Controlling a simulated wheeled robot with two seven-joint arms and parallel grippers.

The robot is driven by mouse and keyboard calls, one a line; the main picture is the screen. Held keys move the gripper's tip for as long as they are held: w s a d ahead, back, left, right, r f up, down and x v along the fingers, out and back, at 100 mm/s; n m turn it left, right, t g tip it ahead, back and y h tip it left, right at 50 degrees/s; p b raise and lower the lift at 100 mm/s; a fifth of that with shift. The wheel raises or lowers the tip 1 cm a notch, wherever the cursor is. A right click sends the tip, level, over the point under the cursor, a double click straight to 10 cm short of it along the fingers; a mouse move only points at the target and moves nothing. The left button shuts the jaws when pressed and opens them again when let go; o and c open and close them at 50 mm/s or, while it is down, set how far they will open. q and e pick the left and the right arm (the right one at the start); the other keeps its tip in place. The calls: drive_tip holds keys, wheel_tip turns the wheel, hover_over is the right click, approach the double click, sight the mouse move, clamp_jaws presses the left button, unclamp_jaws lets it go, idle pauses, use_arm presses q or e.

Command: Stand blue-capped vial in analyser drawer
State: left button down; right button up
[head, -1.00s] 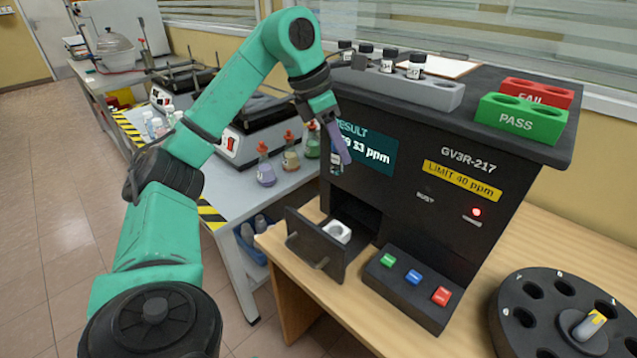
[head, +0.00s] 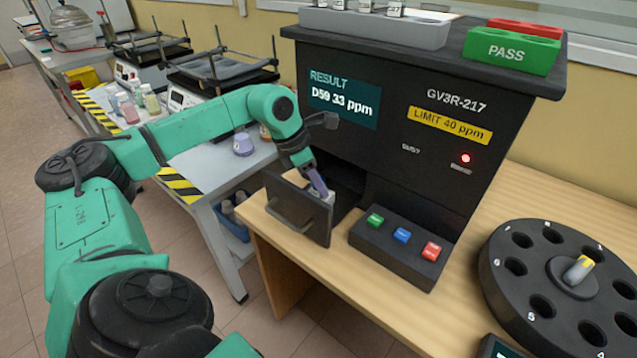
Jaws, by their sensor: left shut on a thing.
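The analyser drawer (head: 297,213) stands open at the lower left of the black analyser (head: 400,110). My left gripper (head: 320,188) reaches down into the drawer from above and is shut. The vial between its fingers is almost wholly hidden by the fingers and the drawer front, so its cap and whether it touches the drawer's holder cannot be made out. A small white patch (head: 329,198) shows at the fingertips, likely part of the white holder in the drawer. My right gripper is not in view.
The analyser screen (head: 343,98) reads D59 33 ppm, and a red lamp is lit. A button panel (head: 398,250) sits right of the drawer. A black carousel (head: 500,262) stands at the right. PASS (head: 512,50) and FAIL (head: 528,20) racks stand on top.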

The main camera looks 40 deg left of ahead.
use_arm(q)
drive_tip(key=shift+f, duration=0.1)
drive_tip(key=c, duration=0.6)
unclamp_jaws()
drive_tip(key=shift+a+r, duration=0.1)
drive_tip(key=shift+r, duration=0.35)
drive_tip(key=v, duration=1.1)
drive_tip(key=shift+s+r+p, duration=0.15)
drive_tip(key=shift+r+p, duration=0.1)
drive_tip(key=shift+p, duration=0.1)
